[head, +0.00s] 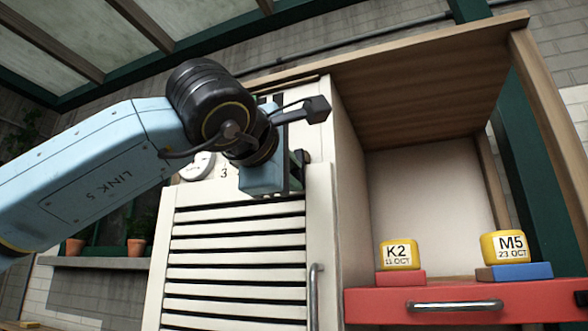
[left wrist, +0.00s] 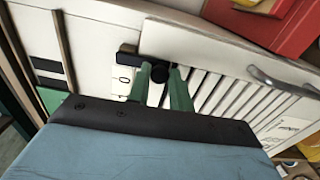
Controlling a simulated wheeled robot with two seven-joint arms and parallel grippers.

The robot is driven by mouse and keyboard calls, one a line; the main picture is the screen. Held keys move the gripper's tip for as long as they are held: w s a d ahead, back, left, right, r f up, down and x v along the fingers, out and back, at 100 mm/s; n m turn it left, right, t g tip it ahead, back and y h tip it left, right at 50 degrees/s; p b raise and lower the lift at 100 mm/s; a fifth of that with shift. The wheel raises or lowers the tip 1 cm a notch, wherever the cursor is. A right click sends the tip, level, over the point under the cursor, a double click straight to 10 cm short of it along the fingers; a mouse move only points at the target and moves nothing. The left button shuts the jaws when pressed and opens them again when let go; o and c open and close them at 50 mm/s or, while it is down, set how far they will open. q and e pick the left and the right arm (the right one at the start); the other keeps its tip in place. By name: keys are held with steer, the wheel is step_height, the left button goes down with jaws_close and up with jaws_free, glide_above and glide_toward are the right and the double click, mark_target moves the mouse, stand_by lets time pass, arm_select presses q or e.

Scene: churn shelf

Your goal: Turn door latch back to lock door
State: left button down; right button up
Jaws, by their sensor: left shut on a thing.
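The white slatted door (head: 240,262) fills the middle of the head view and looks closed, with a metal handle (head: 315,295) at its right edge. My left gripper (head: 298,160) is at the top right of the door, and its body hides the latch there. In the left wrist view the black latch (left wrist: 127,62) has a round dark knob between my left gripper's green fingers (left wrist: 161,78). The fingers are shut on the latch. The latch bar reaches out to the left of the fingers in that view. My right gripper is not in view.
To the right is an open wooden shelf with yellow blocks K2 (head: 397,255) and M5 (head: 504,247) on red and blue bases. A red drawer (head: 400,304) with a metal handle is below. A round white dial (head: 197,166) sits above the door.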

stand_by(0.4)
arm_select(q)
steer(key=c, duration=1.3)
jaws_free()
steer(key=shift+o, duration=0.2)
steer(key=shift+s+a, duration=0.1)
steer(key=b+v, duration=0.4)
steer(key=v, duration=0.9)
steer(key=shift+b, duration=0.3)
